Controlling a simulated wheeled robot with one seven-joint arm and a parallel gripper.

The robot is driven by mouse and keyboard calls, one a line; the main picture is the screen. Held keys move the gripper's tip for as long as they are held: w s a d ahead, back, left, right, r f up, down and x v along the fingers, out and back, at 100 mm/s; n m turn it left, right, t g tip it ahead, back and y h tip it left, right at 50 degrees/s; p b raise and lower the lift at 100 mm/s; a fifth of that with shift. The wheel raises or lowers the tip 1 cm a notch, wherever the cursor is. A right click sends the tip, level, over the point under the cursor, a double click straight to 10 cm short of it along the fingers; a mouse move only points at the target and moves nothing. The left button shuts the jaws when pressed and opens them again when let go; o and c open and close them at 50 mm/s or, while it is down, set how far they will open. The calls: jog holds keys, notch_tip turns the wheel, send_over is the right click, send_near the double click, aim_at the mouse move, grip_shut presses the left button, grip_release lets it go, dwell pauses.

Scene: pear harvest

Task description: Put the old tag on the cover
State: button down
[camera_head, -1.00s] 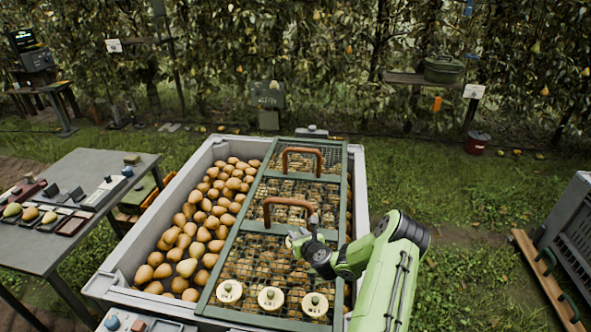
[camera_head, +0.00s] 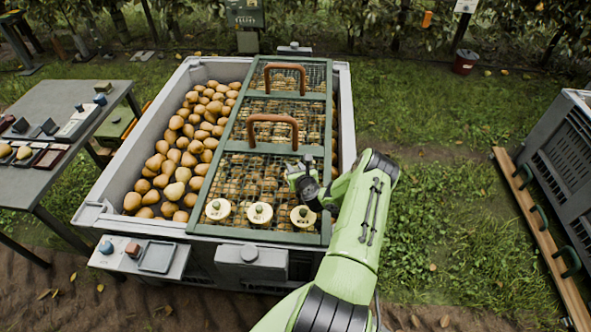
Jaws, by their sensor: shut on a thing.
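The cover (camera_head: 233,171) is a green frame with wire mesh and two brown handles. It lies over the right part of a pear-filled bin. Three round cream discs with small knobs, a left one (camera_head: 218,209), a middle one (camera_head: 260,213) and a right one (camera_head: 303,216), sit along its near end. Their lettering is too small to read. My gripper (camera_head: 297,174) is over the mesh, beyond the right disc and on the near side of the closer handle (camera_head: 272,128). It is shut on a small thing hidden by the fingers. I cannot tell which thing is the old tag.
The grey bin (camera_head: 97,214) has a near ledge with a blue knob, a red-brown block and a shallow tray (camera_head: 157,256). A grey table (camera_head: 60,177) with small items stands left. A dark crate (camera_head: 566,150) and plank (camera_head: 543,235) stand right. Grass between is clear.

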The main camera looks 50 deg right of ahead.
jog(key=c, duration=0.8)
grip_release()
jog(key=shift+f, duration=0.1)
jog(key=shift+c, duration=0.2)
